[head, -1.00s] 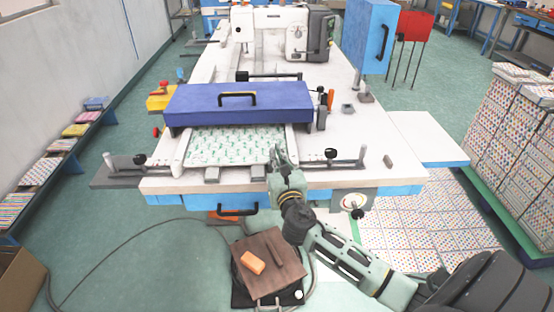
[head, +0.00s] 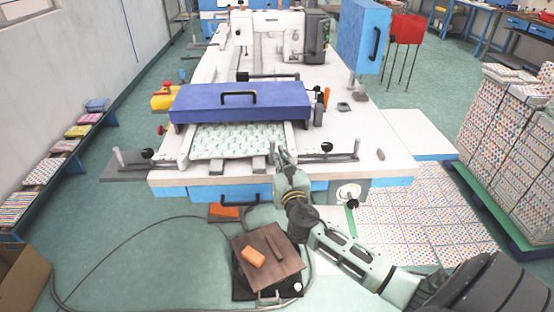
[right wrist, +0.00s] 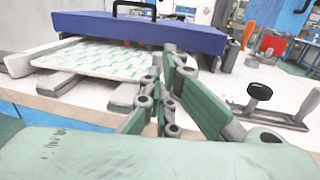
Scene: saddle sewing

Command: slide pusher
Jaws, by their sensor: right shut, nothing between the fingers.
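My right gripper (head: 277,152) is shut and empty at the front edge of the white machine table. In the right wrist view its green fingers (right wrist: 167,62) rise in front of the right part of the patterned panel (right wrist: 120,60). In the head view the green-and-white panel (head: 235,143) lies in a pale sliding frame (head: 187,152), partly under a blue bar with a black handle (head: 240,106). The fingers are near the frame's right front corner; I cannot tell whether they touch it. No part is clearly marked as the pusher. My left gripper is out of view.
Metal rails with black knobs (head: 326,147) stand at both front corners of the table (head: 350,125). A stool (head: 268,259) with an orange block stands before it. Stacked patterned boxes (head: 515,150) stand at right. Open floor lies at left.

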